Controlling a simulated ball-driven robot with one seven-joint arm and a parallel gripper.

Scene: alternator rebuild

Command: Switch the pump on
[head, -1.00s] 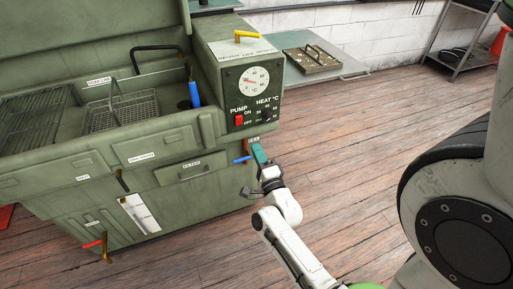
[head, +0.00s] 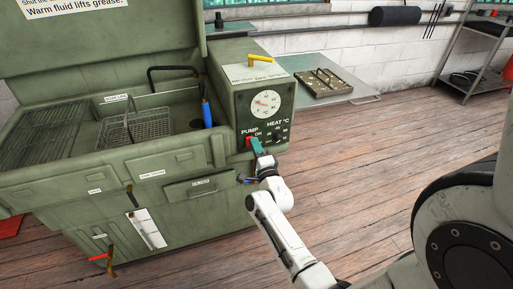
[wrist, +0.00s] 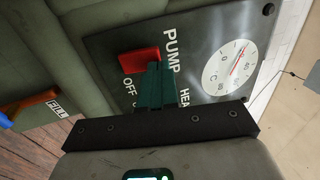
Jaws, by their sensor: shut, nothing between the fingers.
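The grey-green washer has a dark control panel (head: 266,105) on its right end. The red pump switch (wrist: 137,61) sits under the PUMP label, with OFF readable beside it in the wrist view. A small part of the switch (head: 248,142) shows in the head view. My gripper (wrist: 154,66) is shut and empty, its teal fingertips at the edge of the red switch and partly over it. I cannot tell whether they touch it. In the head view my gripper (head: 256,144) is in front of the panel's lower left. The fingers hide the ON label in the wrist view.
The temperature dial (wrist: 230,64) is right of the switch. The heat knob (head: 277,137) is close to my fingers. The orange and blue FILL fitting (wrist: 15,115) is at the left. A wire basket (head: 135,122) and blue-handled brush (head: 207,112) are in the washer.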

